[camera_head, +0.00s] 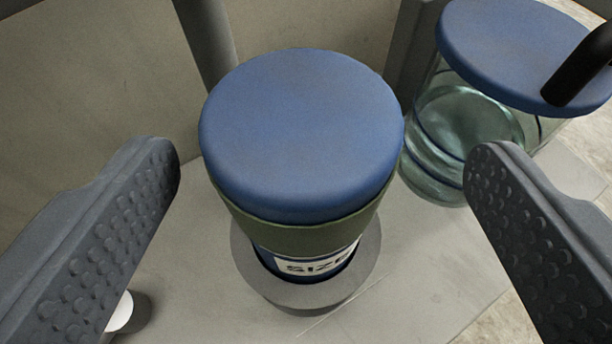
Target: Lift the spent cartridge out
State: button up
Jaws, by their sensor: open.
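The cartridge (305,238) stands upright in the middle of the view, with a blue round cap, a green band and a white label with dark letters. Its lower end sits inside a grey ring (345,287), and what is below the ring is hidden. My gripper (322,165) is open, with one grey studded finger at the left and one at the right. The cartridge lies between the fingers in the picture, with a clear gap on each side. Neither finger appears to touch it.
A clear jar (445,150) with a blue lid (520,50) stands close behind at the right, with a black handle-like part on the lid. A grey post (208,40) rises behind the cartridge. A small white round thing (121,312) is at lower left, partly behind the left finger.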

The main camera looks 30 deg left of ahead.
aim_at(305, 118)
jog(key=shift+x, duration=0.9)
jog(key=shift+s+a+x, duration=0.1)
jog(key=shift+a+x, duration=0.05)
jog(key=shift+x, duration=0.9)
jog(key=shift+s+a+x, duration=0.1)
jog(key=shift+x, duration=1)
jog(key=shift+f, duration=0.1)
jog(key=shift+c, duration=0.3)
